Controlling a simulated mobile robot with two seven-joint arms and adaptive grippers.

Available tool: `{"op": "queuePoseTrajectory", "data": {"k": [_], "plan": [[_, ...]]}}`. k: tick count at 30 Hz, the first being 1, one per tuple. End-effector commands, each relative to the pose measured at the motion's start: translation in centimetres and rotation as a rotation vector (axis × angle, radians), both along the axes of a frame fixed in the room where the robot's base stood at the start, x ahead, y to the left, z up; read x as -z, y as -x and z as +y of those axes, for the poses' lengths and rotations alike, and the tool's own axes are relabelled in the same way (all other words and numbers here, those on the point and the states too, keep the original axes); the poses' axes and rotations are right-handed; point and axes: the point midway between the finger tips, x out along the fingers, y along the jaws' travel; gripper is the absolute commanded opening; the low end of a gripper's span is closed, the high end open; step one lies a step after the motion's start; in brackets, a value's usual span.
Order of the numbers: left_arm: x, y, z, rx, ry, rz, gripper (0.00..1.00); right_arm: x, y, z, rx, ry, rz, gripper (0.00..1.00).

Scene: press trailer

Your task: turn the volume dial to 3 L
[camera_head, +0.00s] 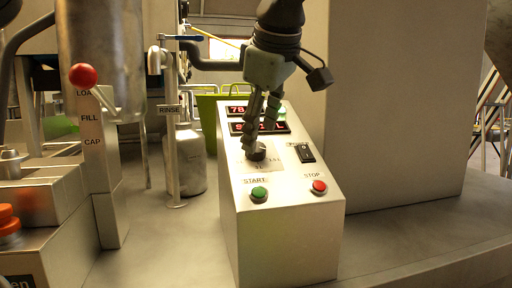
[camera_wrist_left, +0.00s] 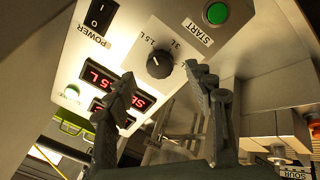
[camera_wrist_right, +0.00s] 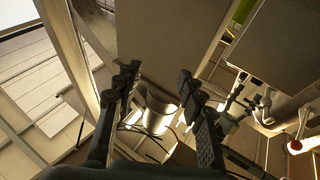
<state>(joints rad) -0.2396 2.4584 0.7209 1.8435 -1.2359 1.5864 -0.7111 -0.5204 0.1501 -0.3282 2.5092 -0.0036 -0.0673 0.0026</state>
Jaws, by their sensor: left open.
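The volume dial (camera_wrist_left: 159,64) is a dark round knob on the sloped face of a metal control box, with printed litre labels including 3 L (camera_wrist_left: 176,44) beside it. In the head view the dial (camera_head: 255,151) is partly hidden by my left gripper (camera_head: 259,139). The left gripper is open, pointing down, with its fingertips close above the dial. In the left wrist view the dial lies ahead between the two spread fingers; contact cannot be told. The exact setting of its white mark is hard to read. My right gripper (camera_wrist_right: 157,82) is open and empty, away from the box.
The box carries a green START button (camera_head: 259,194), a red STOP button (camera_head: 319,187), a black power switch (camera_head: 304,152) and red displays (camera_head: 258,127). A red-knobbed lever (camera_head: 83,75) and metal bottle (camera_head: 188,158) stand left. A big metal block (camera_head: 395,110) stands right.

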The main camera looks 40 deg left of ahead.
Motion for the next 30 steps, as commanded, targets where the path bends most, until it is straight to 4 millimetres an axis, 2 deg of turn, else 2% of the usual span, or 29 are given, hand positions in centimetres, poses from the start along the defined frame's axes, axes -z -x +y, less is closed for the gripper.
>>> {"op": "queuePoseTrajectory", "data": {"k": [1, 6, 17, 30], "plan": [[0.9, -0.3, 0.3, 0.001, 0.002, 0.003, 0.54, -0.4, 0.2, 0.1, -0.003, -0.013, -0.024, 0.4], [2.6, -1.0, 1.2, 0.001, 0.002, 0.001, 0.54, -1.2, 0.4, -0.1, -0.001, -0.031, -0.073, 0.4], [3.1, -1.3, 1.5, 0.001, 0.002, 0.0, 0.54, -1.5, 0.5, -0.2, 0.001, -0.036, -0.091, 0.4], [3.1, -1.3, 1.5, 0.001, 0.002, 0.0, 0.04, -1.5, 0.5, -0.1, 0.0, -0.037, -0.09, 0.4]]}}
